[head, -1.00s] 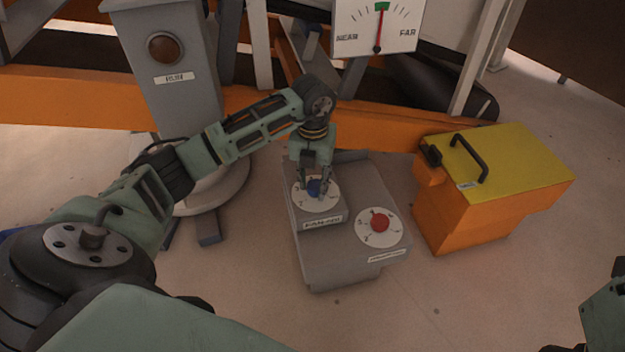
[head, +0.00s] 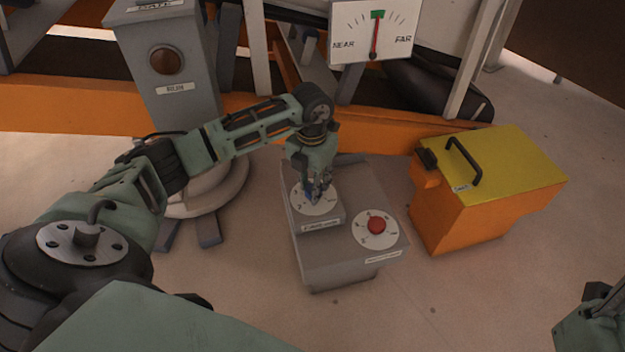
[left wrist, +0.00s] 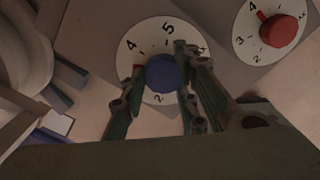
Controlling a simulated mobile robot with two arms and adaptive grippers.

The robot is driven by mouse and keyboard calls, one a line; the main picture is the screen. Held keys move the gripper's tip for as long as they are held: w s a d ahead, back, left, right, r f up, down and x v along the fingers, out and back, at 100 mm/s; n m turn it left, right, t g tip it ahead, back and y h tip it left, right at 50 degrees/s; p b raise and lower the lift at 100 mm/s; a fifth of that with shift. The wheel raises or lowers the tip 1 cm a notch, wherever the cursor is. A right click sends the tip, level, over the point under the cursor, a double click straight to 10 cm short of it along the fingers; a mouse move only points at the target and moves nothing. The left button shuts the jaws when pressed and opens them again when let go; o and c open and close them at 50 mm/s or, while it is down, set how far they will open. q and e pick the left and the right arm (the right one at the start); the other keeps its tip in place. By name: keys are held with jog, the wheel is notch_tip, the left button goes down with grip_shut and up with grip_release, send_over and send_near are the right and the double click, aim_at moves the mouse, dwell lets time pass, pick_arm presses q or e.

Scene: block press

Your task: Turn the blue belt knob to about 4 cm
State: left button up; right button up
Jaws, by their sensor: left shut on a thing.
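The blue knob (left wrist: 166,72) sits at the middle of a white numbered dial (left wrist: 182,29) on the grey control box. In the head view the knob (head: 310,190) is partly covered by my fingers. My left gripper (head: 317,192) points down from above and is shut on it, with one finger on each side in the left wrist view. A small red mark shows at the knob's left side, below the 4. The 5 and 2 are readable; my left finger covers part of the dial's left edge. Only a bit of my right arm shows at the lower right.
A red knob (head: 376,225) on its own dial stands close right of the blue one. A NEAR–FAR gauge (head: 350,25) has its needle up at the green mark. An orange bin with a yellow lid (head: 505,165) stands right.

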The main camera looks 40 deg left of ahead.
aim_at(311, 186)
pick_arm(q)
jog(key=m+p, duration=0.1)
jog(key=m, duration=0.2)
jog(key=a+m+p, duration=0.1)
jog(key=m, duration=0.2)
jog(key=shift+w, duration=0.25)
dwell(0.3)
jog(key=o, duration=1)
jog(key=shift+m, duration=0.3)
jog(key=shift+d+r, duration=0.1)
notch_tip(311, 186, up, 12)
jog(key=shift+f, duration=0.1)
jog(key=shift+d, duration=0.1)
